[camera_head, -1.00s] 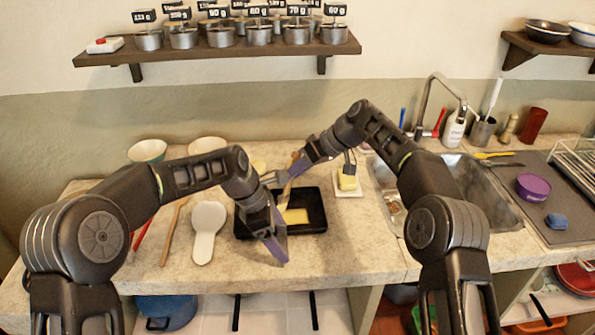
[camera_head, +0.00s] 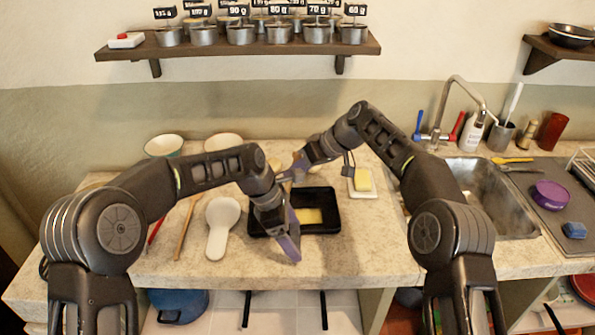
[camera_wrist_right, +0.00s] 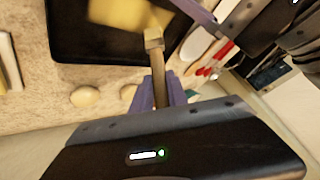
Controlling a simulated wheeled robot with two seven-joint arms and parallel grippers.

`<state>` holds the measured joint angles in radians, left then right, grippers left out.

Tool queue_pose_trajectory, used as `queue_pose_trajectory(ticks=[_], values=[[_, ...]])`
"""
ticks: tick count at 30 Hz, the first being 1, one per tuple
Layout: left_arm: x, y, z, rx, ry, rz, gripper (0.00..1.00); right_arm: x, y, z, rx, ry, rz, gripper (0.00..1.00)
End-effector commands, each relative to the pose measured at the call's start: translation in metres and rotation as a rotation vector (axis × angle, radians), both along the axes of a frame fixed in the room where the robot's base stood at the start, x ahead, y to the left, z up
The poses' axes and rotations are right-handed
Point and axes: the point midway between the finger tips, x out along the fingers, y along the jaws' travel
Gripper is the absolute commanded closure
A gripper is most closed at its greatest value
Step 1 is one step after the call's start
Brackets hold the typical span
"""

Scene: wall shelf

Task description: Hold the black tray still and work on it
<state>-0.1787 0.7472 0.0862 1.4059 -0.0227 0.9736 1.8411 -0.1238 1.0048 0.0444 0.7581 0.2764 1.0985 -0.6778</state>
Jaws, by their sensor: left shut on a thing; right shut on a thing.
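The black tray (camera_head: 333,225) lies on the counter with a flat pale yellow piece (camera_head: 310,216) in it. It also shows in the right wrist view (camera_wrist_right: 75,45). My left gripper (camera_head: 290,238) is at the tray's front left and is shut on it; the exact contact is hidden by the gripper. My right gripper (camera_head: 292,174) is behind the tray, shut on a wooden-handled tool that looks like a brush. In the right wrist view the tool's handle (camera_wrist_right: 159,75) stands between the purple fingers (camera_wrist_right: 160,98), its far end over the tray by a blurred yellow shape.
A white spoon rest (camera_head: 221,225) and a wooden stick (camera_head: 187,228) lie left of the tray. A yellow block on a small white dish (camera_head: 363,194) is to the right, before the sink (camera_head: 490,200). Bowls (camera_head: 164,146) stand behind. The counter's front edge is close.

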Motion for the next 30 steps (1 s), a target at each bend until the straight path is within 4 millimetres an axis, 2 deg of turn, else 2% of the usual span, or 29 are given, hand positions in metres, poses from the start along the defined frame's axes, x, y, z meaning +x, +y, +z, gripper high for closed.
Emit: queue_pose_trajectory(ticks=[13, 24, 30], values=[[0.001, 0.000, 0.001, -0.001, -0.003, 0.000, 0.83, -0.002, 0.035, -0.001, 0.000, 0.000, 0.002, 1.00], [0.001, 0.000, 0.001, -0.001, -0.004, -0.001, 0.83, -0.001, 0.037, 0.000, 0.000, 0.000, 0.000, 1.00], [0.001, 0.000, 0.001, -0.001, -0.003, 0.000, 0.83, 0.008, 0.038, -0.001, 0.001, -0.001, 0.001, 1.00]])
